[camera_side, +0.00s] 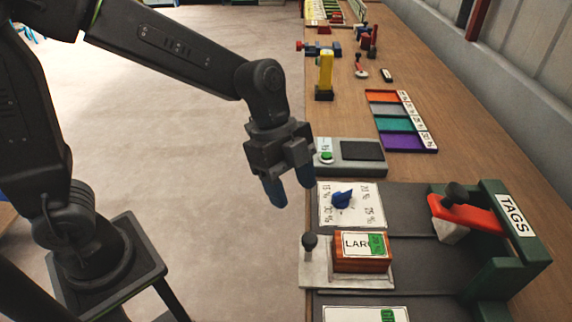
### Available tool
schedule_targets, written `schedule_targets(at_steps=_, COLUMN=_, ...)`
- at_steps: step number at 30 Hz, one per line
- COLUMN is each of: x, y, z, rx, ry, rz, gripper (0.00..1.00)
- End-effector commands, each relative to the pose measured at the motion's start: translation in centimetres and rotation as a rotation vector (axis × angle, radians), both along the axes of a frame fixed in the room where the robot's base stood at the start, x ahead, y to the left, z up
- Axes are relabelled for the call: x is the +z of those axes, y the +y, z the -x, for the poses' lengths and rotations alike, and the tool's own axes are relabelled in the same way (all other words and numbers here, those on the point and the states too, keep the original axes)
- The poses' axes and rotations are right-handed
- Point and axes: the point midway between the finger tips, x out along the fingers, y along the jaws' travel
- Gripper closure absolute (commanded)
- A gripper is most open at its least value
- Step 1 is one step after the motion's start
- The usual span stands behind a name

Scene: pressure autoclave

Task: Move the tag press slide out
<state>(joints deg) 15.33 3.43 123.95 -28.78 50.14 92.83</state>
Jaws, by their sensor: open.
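The tag press has a green frame (497,270) with a TAGS sign, and a red lever (465,213) with a black knob. Its pale slide plate (318,273) reaches to the bench's left edge, with an upright black knob (310,242) at its left end. A reddish-brown block (362,262) sits on the plate, with a white label and a green tag on top. My gripper (290,186) hangs with blue fingertips pointing down, open and empty. In the picture it is above and slightly left of the slide knob, apart from it.
A white dial plate with a blue knob (342,199) lies behind the slide. Beyond are a grey scale (357,151), coloured trays (386,97) and a yellow stand (325,72). Another white labelled item (350,314) is cut off at the bottom. Open floor lies left of the bench.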

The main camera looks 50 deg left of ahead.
Motion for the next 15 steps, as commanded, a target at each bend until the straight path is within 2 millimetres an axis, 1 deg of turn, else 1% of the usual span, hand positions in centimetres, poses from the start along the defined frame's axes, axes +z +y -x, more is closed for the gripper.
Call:
schedule_targets(at_steps=1, x=0.9, y=0.4, z=0.0, rx=0.002, ry=-0.004, rz=0.0, gripper=0.44)
schedule_targets(at_steps=6, x=2.8, y=1.2, z=0.0, rx=0.001, ry=-0.002, rz=0.0, gripper=0.44)
schedule_targets(at_steps=10, x=3.3, y=1.4, z=0.0, rx=0.0, ry=0.001, rz=-0.001, gripper=0.44)
schedule_targets(at_steps=15, x=3.4, y=1.5, z=0.0, rx=0.0, ry=0.001, rz=-0.002, gripper=0.44)
